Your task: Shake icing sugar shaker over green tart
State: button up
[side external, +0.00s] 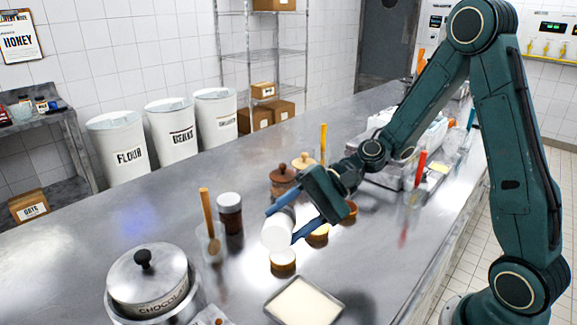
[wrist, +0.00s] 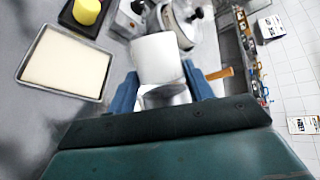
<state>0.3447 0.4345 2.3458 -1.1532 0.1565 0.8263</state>
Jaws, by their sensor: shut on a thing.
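My gripper (side external: 281,227) is shut on a white shaker (side external: 276,232), with one blue finger on each side of it. The shaker looks tilted and is held above the steel counter. In the wrist view the white shaker (wrist: 158,57) also shows between the fingers of my gripper (wrist: 160,70). A small tart (side external: 283,262) with a pale top and brown side is just below the shaker in the side view. Two more tarts, one pale (side external: 318,234) and one orange-brown (side external: 350,209), sit behind my gripper. I cannot make out a green top on any tart.
A pot marked chocolate (side external: 148,275) stands front left. A shallow tray of white powder (side external: 303,302) lies at the front. The counter's left middle is clear.

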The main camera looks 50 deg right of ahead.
jog(key=shift+s+d+r+n, duration=0.1)
jog(key=shift+r+n, duration=0.2)
jog(key=shift+n, duration=0.4)
jog(key=n, duration=0.1)
jog(key=r+n+g+h, duration=0.1)
jog(key=shift+s+d+r+n, duration=0.1)
jog(key=shift+s+d+n, duration=0.1)
jog(key=shift+n, duration=0.2)
jog(key=n, duration=0.1)
jog(key=r+n+h, duration=0.1)
jog(key=n, duration=0.1)
jog(key=shift+s+d+r+h, duration=0.1)
jog(key=shift+d+r+h, duration=0.1)
jog(key=shift+r+h, duration=0.1)
jog(key=n, duration=0.3)
jog(key=s+r+n+y, duration=0.1)
jog(key=shift+a, duration=0.15)
jog(key=shift+s+a+r+n+g+y, duration=0.2)
jog(key=shift+s+r+n+y, duration=0.35)
jog(key=shift+n, duration=1.9)
jog(key=shift+s+a+r+n+g+y, duration=0.15)
jog(key=shift+s+a+r+n+y, duration=0.45)
jog(key=shift+n, duration=1.8)
jog(key=shift+s+d+r+n+g+y, duration=0.2)
jog(key=shift+r+n, duration=0.65)
jog(key=shift+n, duration=1.6)
jog(key=shift+w+a, duration=0.1)
